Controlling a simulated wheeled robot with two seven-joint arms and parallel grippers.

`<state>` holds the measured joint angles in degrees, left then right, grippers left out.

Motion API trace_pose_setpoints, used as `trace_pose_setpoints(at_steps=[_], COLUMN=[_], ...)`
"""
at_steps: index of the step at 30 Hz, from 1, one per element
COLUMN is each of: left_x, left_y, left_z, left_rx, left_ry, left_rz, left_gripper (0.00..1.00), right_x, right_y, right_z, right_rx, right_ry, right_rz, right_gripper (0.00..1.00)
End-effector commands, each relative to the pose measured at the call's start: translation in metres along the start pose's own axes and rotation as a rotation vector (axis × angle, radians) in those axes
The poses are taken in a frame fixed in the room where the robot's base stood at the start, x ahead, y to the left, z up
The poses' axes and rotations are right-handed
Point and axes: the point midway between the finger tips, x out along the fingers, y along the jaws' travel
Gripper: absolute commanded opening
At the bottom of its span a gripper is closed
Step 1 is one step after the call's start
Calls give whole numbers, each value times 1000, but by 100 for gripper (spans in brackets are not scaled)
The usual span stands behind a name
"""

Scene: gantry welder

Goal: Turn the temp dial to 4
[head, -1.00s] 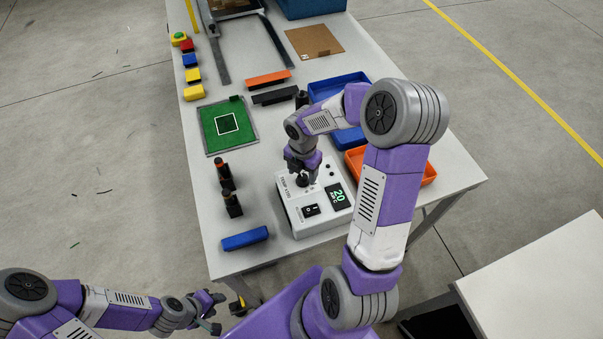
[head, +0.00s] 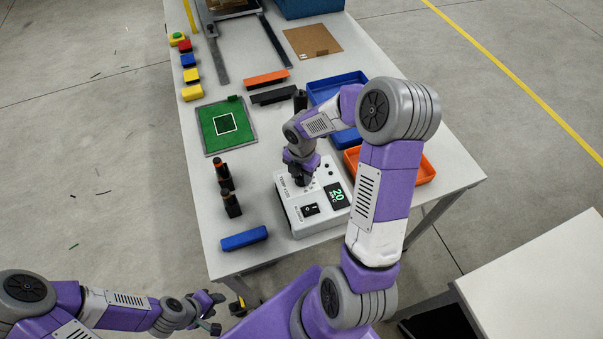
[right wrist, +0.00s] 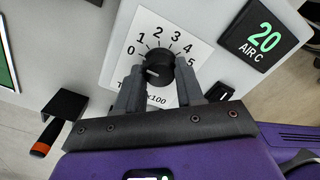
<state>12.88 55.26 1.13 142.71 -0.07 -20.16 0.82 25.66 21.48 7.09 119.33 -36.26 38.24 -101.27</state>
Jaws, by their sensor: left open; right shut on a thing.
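The temp dial is a black round knob (right wrist: 159,68) on a white scale plate marked 0 to 5 in the right wrist view. A pale mark on the knob sits on its left side, towards the 0; its exact reading is hard to tell. My right gripper (right wrist: 158,82) is shut on the knob, one finger on each side. In the head view the right gripper (head: 301,178) hides the knob on the white welder box (head: 325,222). The green display (head: 338,196) reads 20. My left gripper (head: 215,312) is open and empty, off the table's front edge.
A black rocker switch (head: 310,210) is on the box near the display. An orange tray (head: 425,172) stands close on the right.

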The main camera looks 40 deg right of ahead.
Motion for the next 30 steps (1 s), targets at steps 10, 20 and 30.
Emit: trace_pose_setpoints(at_steps=[10,20,30], left_x=[4,13,24], left_y=[-2,-5,-9], left_z=[0,-1,-1], left_rx=[0,0,0], left_ry=[0,0,0], left_rz=[0,0,0], left_gripper=[43,43,43], right_x=[0,0,0], right_y=[0,1,1], right_z=[0,0,0], right_rx=[142,436,760], right_ry=[-1,-2,-1], right_rz=[1,2,2], right_gripper=[7,7,7])
